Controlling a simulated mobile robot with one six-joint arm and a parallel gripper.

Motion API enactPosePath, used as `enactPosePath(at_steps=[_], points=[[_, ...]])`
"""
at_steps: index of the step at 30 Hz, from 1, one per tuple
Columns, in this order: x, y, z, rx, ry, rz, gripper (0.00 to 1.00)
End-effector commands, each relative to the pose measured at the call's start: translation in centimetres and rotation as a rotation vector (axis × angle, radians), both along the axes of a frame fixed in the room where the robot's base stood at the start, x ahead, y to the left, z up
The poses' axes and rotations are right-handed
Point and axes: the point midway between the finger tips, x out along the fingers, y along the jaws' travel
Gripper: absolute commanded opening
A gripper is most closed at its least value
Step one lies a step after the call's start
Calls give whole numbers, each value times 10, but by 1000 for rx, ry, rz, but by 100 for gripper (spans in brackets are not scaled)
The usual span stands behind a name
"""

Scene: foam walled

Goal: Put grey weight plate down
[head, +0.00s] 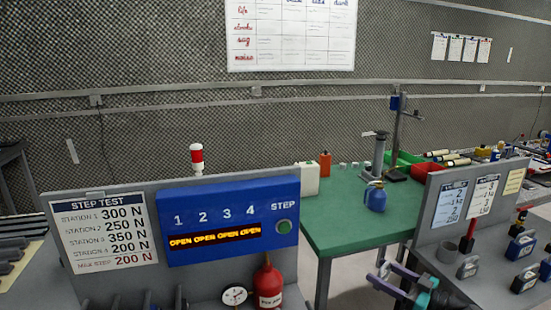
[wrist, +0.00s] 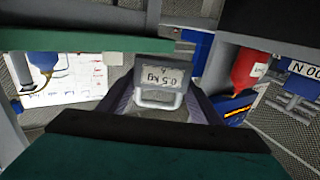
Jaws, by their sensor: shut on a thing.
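The grey weight plate (wrist: 157,98) is between the two dark fingers of my gripper (wrist: 158,88) in the wrist view. In the head view my gripper (head: 384,272) shows at the lower right, with purple fingers and a teal part. It is in the gap between the grey step-test stand and the grey stand on the right, in front of the green table. The plate is too small to make out clearly there.
The green table (head: 335,232) holds a blue jug (head: 375,197) and a white container (head: 306,179). The right stand (head: 430,215) bears several labelled blue and grey weights. A red bottle (head: 267,284) and a dial gauge (head: 234,296) are before the blue STEP panel (head: 228,210).

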Motion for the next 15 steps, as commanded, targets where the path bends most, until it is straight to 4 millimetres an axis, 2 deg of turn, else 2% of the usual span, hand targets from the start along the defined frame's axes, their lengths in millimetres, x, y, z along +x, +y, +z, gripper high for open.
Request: enactPosePath(at_steps=[1, 3, 15], points=[[2, 14, 0, 2, -1, 17, 20], [5, 31, -1, 2, -1, 35, 20], [14, 122, -10, -1, 3, 138, 20]])
